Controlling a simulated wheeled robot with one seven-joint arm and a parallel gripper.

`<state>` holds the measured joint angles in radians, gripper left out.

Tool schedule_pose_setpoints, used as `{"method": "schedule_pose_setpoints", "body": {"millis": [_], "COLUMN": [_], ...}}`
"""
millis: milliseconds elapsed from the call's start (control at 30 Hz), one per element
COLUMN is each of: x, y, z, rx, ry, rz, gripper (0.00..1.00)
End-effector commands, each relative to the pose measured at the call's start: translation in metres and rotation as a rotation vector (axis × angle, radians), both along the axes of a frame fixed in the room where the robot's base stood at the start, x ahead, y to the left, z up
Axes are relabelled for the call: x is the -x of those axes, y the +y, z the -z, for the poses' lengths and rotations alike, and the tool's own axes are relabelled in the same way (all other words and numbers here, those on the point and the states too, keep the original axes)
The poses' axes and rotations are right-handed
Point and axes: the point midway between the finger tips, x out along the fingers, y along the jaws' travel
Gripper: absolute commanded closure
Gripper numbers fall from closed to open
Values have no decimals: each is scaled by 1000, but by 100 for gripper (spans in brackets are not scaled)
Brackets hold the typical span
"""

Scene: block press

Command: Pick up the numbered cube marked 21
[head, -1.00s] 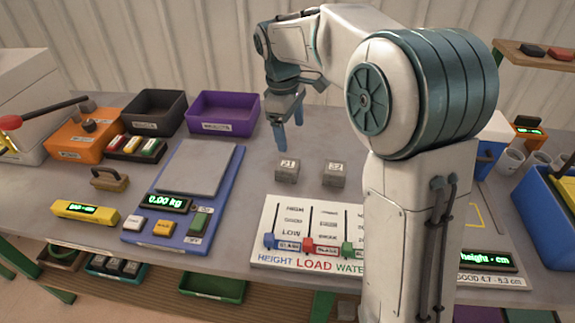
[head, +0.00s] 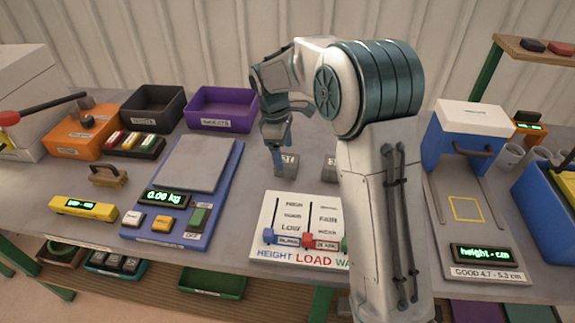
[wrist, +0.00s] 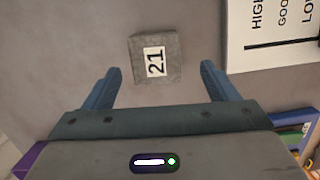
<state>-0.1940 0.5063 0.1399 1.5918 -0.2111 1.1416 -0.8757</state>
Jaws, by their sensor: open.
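The grey cube marked 21 (wrist: 156,58) lies on the table in the wrist view, its label facing up. It sits just beyond and between the two blue fingers of my gripper (wrist: 160,85), which are apart and empty. In the head view my gripper (head: 277,165) points down at the cube marked 21 (head: 290,164) and hides its left part. The height between fingers and cube is hard to tell. A second grey cube (head: 329,169) stands to the right, partly hidden by my arm, its number not readable now.
A white board with sliders (head: 283,212) lies in front of the cubes. A blue scale (head: 215,190) stands to the left, with black (head: 148,127) and purple bins (head: 221,124) behind it. The table around the cube is clear.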

Motion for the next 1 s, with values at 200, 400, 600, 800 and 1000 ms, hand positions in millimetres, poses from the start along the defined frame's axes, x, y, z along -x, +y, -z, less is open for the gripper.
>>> {"method": "schedule_pose_setpoints", "body": {"millis": [200, 400, 600, 800, 1000], "x": [-2, -1, -2, -2, -2], "y": [-9, -11, -10, -10, -10], "z": [32, 45, 45, 45, 44], "rx": [1, 1, 0, 0, -1], "ry": [4, 1, 0, 0, -1], "rz": [-1, 0, 0, 0, 0], "gripper": [20, 20, 26, 80, 80]}}
